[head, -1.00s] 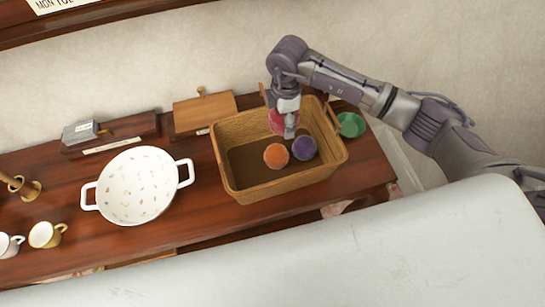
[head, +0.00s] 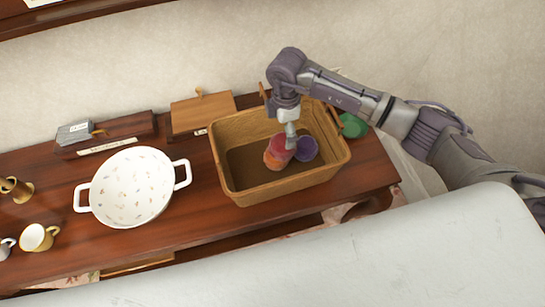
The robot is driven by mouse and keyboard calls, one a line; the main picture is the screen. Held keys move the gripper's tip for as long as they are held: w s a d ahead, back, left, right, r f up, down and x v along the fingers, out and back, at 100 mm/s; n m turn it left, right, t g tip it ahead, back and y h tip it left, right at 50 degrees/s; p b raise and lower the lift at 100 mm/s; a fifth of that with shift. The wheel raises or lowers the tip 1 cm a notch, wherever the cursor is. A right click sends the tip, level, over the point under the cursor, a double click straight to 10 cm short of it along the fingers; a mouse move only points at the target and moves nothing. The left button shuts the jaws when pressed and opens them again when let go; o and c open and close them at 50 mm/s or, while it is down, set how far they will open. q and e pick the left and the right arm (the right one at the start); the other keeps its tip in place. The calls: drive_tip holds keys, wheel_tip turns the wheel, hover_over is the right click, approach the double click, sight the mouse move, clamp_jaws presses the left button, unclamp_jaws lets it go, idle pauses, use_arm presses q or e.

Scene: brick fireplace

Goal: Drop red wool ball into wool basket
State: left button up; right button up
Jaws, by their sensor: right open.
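The wool basket (head: 230,185) is a tan woven rectangular box on the dark wooden table. The red wool ball (head: 279,146) is inside it, toward the right half, overlapping the orange ball (head: 272,162) in the picture. A purple ball (head: 306,149) lies just to the right. My right gripper (head: 290,143) reaches down into the basket at the red ball; its jaws are open. Part of the red ball is hidden behind the fingers, and I cannot tell whether they touch it. My left gripper is not in view.
A white two-handled bowl (head: 130,188) stands left of the basket. A green dish (head: 352,125) sits right of it, close to my right arm. Small wooden boxes (head: 203,112) line the back edge. Cups (head: 38,238) stand at the far left.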

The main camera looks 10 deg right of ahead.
wheel_tip(320, 180, up, 12)
idle(0.6)
